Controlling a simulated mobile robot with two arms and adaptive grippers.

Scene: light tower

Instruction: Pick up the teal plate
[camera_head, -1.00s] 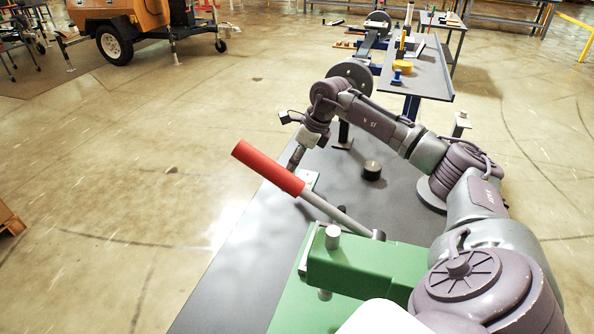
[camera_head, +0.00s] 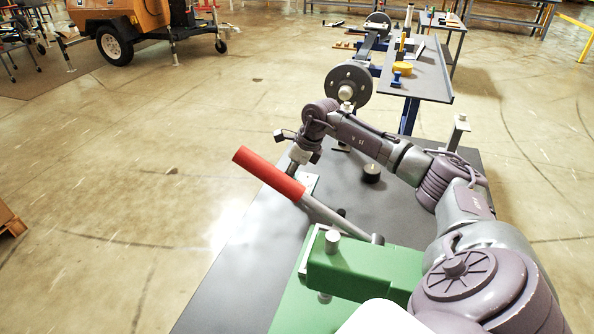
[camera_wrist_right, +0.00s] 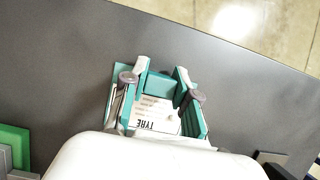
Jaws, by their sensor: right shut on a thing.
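The teal plate (camera_wrist_right: 160,86) is in the right wrist view, between the fingers of my right gripper (camera_wrist_right: 163,74). The gripper is shut on it, close over the grey bench top. A white card lettered "TYRE" (camera_wrist_right: 157,115) shows between the fingers. In the head view my right arm reaches in from the right, and its gripper (camera_head: 294,170) points down behind the red handle, partly hidden. A small pale patch of the plate or its card (camera_head: 311,181) shows beside the handle. I cannot tell whether the plate touches the bench. My left gripper is not in view.
A red-handled lever (camera_head: 268,172) rises from a green machine (camera_head: 365,270) close beside the gripper. A black cylinder (camera_head: 371,173) stands on the grey bench (camera_head: 245,270). A dark wheel disc (camera_head: 350,80) stands behind the arm. Open floor lies to the left.

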